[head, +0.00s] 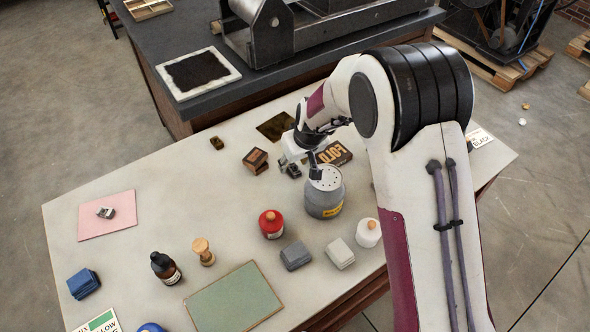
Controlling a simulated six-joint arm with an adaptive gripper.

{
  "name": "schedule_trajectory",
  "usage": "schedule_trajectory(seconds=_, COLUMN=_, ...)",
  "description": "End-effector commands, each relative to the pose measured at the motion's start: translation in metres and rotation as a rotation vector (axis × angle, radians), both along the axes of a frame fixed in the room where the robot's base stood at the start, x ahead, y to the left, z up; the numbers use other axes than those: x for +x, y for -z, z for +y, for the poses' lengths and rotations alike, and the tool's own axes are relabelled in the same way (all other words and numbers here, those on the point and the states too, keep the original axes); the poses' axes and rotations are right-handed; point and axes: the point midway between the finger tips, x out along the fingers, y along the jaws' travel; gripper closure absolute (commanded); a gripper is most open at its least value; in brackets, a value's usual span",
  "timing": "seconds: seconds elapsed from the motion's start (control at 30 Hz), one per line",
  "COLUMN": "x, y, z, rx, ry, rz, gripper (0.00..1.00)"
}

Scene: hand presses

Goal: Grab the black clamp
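My gripper (299,168) is in the middle of the head view, low over the table and pointing down. Its dark fingers look spread apart, with nothing visibly held. A small black object (293,171), which looks like the black clamp, lies on the table right under it, close to the left finger. The gripper partly covers it, and I cannot tell whether they touch.
A grey can (325,192) with a perforated top stands just right of the gripper. Brown blocks (256,161) and a lettered block (335,153) lie close by. A red container (271,224) and grey blocks (295,256) stand in front. The table's (150,205) left middle is mostly clear.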

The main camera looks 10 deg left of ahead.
Motion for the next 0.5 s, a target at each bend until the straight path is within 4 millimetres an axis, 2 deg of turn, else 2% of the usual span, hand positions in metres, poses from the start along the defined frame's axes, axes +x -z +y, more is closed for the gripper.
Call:
schedule_trajectory(seconds=0.2, x=0.0041, y=0.0120, z=0.0033, rx=0.000, ry=-0.001, rz=0.000, gripper=0.62)
schedule_trajectory(seconds=0.5, x=0.0045, y=0.0134, z=0.0036, rx=0.000, ry=-0.001, rz=0.000, gripper=0.62)
